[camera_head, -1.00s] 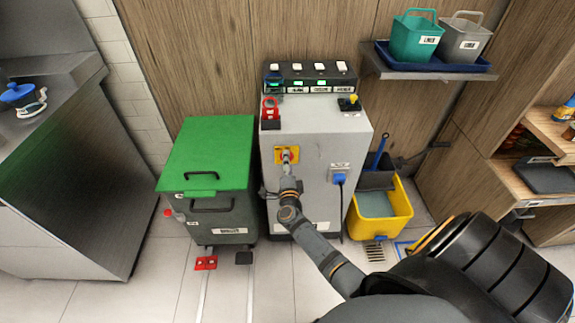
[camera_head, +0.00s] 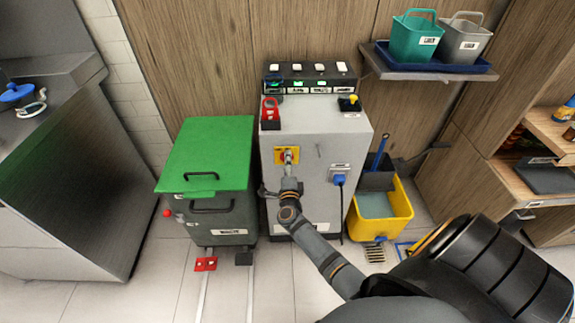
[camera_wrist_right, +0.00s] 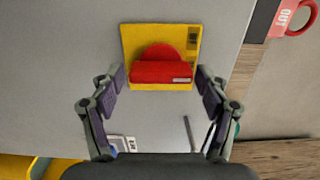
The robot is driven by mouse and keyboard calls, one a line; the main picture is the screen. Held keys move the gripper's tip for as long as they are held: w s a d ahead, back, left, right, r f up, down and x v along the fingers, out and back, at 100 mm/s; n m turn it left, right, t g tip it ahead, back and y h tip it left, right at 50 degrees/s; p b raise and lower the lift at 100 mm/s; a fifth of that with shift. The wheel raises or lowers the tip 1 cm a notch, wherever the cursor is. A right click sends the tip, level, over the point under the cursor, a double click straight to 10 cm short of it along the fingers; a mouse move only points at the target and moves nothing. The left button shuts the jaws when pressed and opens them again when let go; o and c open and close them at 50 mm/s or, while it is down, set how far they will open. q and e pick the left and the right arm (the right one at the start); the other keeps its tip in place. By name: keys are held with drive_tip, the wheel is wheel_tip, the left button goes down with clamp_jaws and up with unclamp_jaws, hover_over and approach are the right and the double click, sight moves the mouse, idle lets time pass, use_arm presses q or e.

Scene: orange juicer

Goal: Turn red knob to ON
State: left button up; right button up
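The red knob (camera_head: 286,156) sits on a yellow plate (camera_head: 279,150) on the front of the grey cabinet (camera_head: 319,129). In the right wrist view the knob (camera_wrist_right: 160,68) is centred on the yellow plate (camera_wrist_right: 135,38), with its straight bar level across the picture. My right gripper (camera_wrist_right: 161,80) is open, one fingertip on each side of the knob, with gaps and no visible contact. In the head view the gripper (camera_head: 288,173) is just below and in front of the knob, partly covering it. My left gripper is not in view.
A green-lidded bin (camera_head: 208,150) stands close left of the cabinet. A blue plug (camera_head: 339,179) is on the cabinet front, right of the knob. A yellow bucket (camera_head: 398,207) stands at the right. A red tag (camera_head: 270,107) is on the cabinet's top left.

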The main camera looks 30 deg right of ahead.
drive_tip(key=shift+o, duration=0.4)
drive_tip(key=v, duration=1.2)
